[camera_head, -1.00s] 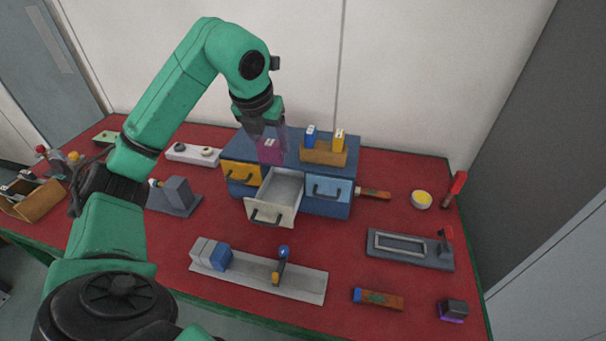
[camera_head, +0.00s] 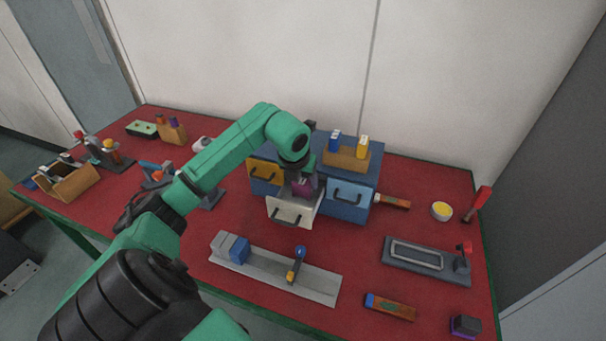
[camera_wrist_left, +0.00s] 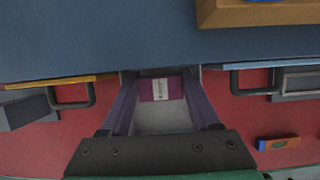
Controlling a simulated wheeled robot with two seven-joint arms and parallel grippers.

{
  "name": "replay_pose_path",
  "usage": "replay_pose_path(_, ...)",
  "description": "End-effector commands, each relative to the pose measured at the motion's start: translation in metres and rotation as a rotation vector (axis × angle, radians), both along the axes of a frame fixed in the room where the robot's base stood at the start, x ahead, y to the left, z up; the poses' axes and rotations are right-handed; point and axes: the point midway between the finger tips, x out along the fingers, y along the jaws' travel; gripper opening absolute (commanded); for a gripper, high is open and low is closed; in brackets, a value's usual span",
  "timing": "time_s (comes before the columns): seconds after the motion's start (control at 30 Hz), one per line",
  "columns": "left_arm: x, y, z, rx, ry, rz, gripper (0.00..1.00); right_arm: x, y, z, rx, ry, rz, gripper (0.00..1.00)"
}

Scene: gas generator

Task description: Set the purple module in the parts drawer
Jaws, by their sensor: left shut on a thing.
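The purple module (camera_head: 303,187) is between the fingers of my left gripper (camera_head: 303,181). In the left wrist view the purple module (camera_wrist_left: 160,89), with a pale label, sits between the two fingers of the shut left gripper (camera_wrist_left: 160,95). The parts drawer (camera_head: 292,211) is the pale open drawer in the middle of the blue cabinet. The gripper points down into its opening, with the module at or just above its inside. Whether the module touches the drawer floor is hidden. The drawer's grey floor (camera_wrist_left: 162,120) shows in the wrist view. My right gripper is not in view.
The blue cabinet (camera_head: 362,172) carries a wooden holder (camera_head: 346,158) with blue and yellow parts. A yellow drawer (camera_head: 265,172) and a blue drawer (camera_head: 348,194) flank the open one. A grey rail (camera_head: 318,285) lies in front. A dark block with purple base (camera_head: 465,326) stands far right.

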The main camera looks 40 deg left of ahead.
Motion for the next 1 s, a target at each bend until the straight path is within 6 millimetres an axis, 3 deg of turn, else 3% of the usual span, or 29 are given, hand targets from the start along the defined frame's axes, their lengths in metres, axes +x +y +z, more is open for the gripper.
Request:
replay_pose_path(0.27, 0.000, 0.001, -0.004, 0.001, -0.003, 0.000, 0.00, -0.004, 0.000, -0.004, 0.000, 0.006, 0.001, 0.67)
replay_pose_path(0.3, 0.000, 0.000, -0.004, 0.001, -0.003, 0.001, 0.67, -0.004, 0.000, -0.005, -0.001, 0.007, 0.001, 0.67)
replay_pose_path(0.37, 0.000, 0.000, -0.003, 0.001, -0.003, 0.001, 0.89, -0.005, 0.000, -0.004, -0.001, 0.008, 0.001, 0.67)
replay_pose_path(0.4, 0.000, 0.000, -0.003, 0.001, -0.003, 0.001, 0.93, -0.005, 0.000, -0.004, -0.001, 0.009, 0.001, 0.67)
replay_pose_path(0.77, -0.001, 0.000, 0.003, 0.001, -0.005, 0.000, 0.93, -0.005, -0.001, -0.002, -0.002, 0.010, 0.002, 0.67)
replay_pose_path(0.87, -0.007, -0.002, 0.019, 0.004, -0.007, -0.001, 0.93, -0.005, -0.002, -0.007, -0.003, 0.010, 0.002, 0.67)
replay_pose_path(1.0, -0.021, -0.006, 0.055, 0.005, -0.009, 0.000, 0.93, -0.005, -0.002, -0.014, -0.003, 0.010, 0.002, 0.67)
